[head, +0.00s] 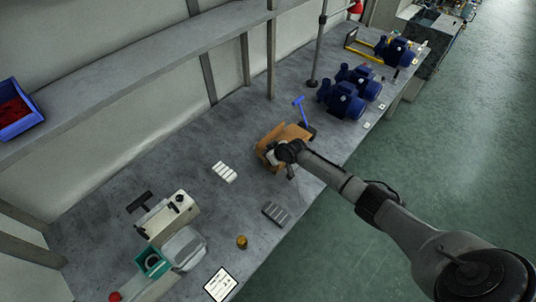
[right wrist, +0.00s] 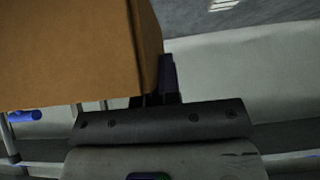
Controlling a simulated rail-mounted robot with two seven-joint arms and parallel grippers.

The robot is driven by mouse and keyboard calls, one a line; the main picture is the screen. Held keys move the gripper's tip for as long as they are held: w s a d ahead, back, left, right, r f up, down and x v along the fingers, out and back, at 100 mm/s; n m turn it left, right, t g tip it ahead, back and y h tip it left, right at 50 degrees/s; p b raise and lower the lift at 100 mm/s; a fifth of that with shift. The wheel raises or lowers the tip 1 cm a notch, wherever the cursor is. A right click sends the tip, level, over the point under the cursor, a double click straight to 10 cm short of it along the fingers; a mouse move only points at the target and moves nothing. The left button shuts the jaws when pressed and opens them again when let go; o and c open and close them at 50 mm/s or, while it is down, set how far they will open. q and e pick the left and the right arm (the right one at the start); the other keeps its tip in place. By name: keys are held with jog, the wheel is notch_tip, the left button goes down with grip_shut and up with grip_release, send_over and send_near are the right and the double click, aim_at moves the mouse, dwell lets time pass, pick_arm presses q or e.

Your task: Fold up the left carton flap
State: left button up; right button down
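The brown carton (head: 291,132) stands on the grey bench near its front edge, in the middle of the head view. Its flaps are small there, and my arm covers part of it, so I cannot tell how the left flap lies. My right gripper (head: 274,156) is at the near side of the carton. In the right wrist view the carton (right wrist: 75,55) fills the upper left, right beside a dark finger (right wrist: 168,78). The other finger is hidden, so I cannot tell whether the gripper is open or shut. My left gripper is in neither view.
A blue tool (head: 301,108) stands just behind the carton. Blue pumps (head: 345,101) stand farther along the bench. A white strip block (head: 224,172), a dark grey block (head: 276,213) and a brass cylinder (head: 242,242) lie nearer.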

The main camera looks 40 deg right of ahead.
jog(key=c, duration=1.3)
grip_release()
jog(key=shift+s+r, duration=0.15)
jog(key=shift+r, duration=0.05)
jog(key=shift+p+v, duration=1)
jog(key=shift+v, duration=5.65)
jog(key=shift+d, duration=0.1)
